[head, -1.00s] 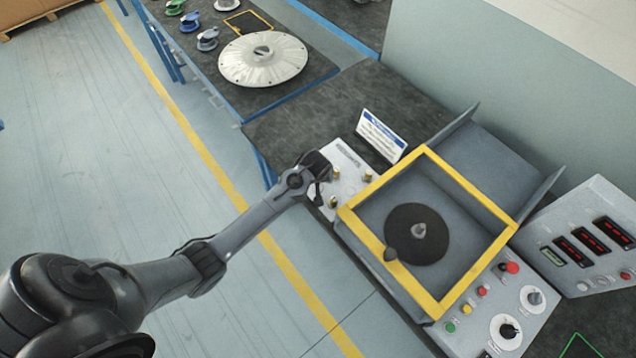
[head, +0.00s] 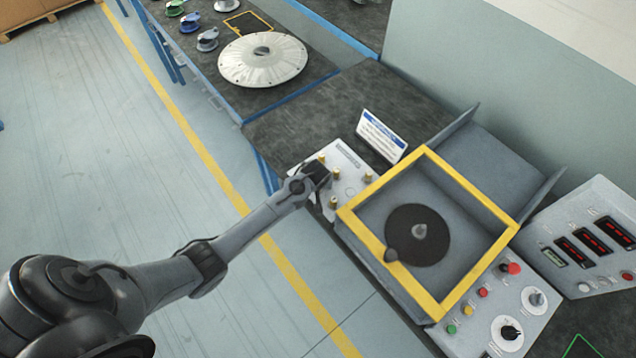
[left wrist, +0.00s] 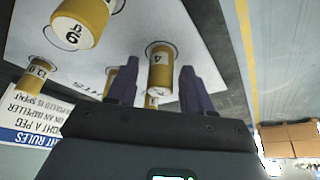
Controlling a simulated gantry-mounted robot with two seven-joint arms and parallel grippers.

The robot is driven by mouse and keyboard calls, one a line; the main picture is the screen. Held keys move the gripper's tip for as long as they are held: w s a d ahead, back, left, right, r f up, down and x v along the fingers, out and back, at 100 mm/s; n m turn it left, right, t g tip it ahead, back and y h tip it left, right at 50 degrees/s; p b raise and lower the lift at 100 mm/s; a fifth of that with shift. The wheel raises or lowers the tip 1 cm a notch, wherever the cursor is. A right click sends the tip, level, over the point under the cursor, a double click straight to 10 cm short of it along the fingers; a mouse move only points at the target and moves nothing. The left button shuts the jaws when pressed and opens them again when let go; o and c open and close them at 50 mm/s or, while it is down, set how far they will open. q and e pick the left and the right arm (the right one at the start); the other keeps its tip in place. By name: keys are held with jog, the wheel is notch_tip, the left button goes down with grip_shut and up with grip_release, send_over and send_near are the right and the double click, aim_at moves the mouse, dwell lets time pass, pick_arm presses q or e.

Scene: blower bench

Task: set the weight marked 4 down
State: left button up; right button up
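The weight marked 4 (left wrist: 160,72) is a small golden cylinder with a pale numbered band. In the left wrist view it is on the white plate at a ringed spot, between the two dark fingers of my left gripper (left wrist: 158,92). A gap shows on each side of it, so the fingers are open around it and not touching it. In the head view my left gripper (head: 324,174) is low over the white plate (head: 346,160). I cannot tell there which peg is the 4. My right gripper is not in view.
Other golden weights stand close by, one marked 6 (left wrist: 80,22) and one marked 12.0 (left wrist: 38,70). A sign (head: 381,136) stands behind the plate. A yellow-framed box (head: 447,300) is to the right. A silver impeller disc (head: 262,62) lies on the far bench.

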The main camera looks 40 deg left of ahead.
pick_arm(q)
jog(key=shift+r, duration=0.45)
jog(key=p+v, duration=0.2)
jog(key=v, duration=0.8)
jog(key=s+d+r+m+h, duration=0.1)
jog(key=s+d+r+m, duration=0.1)
jog(key=s, duration=0.6)
jog(key=s+d+r+m+h, duration=0.1)
jog(key=s+d+m, duration=0.3)
jog(key=s, duration=0.4)
jog(key=s+d+r+m, duration=0.2)
jog(key=s+d+r, duration=0.1)
jog(key=s, duration=0.5)
jog(key=shift+s+d+r+m+h, duration=0.25)
jog(key=shift+d+m+h, duration=0.15)
jog(key=shift+d, duration=0.35)
notch_tip(320, 180, up, 19)
jog(key=p, duration=1.8)
jog(key=shift+f, duration=0.2)
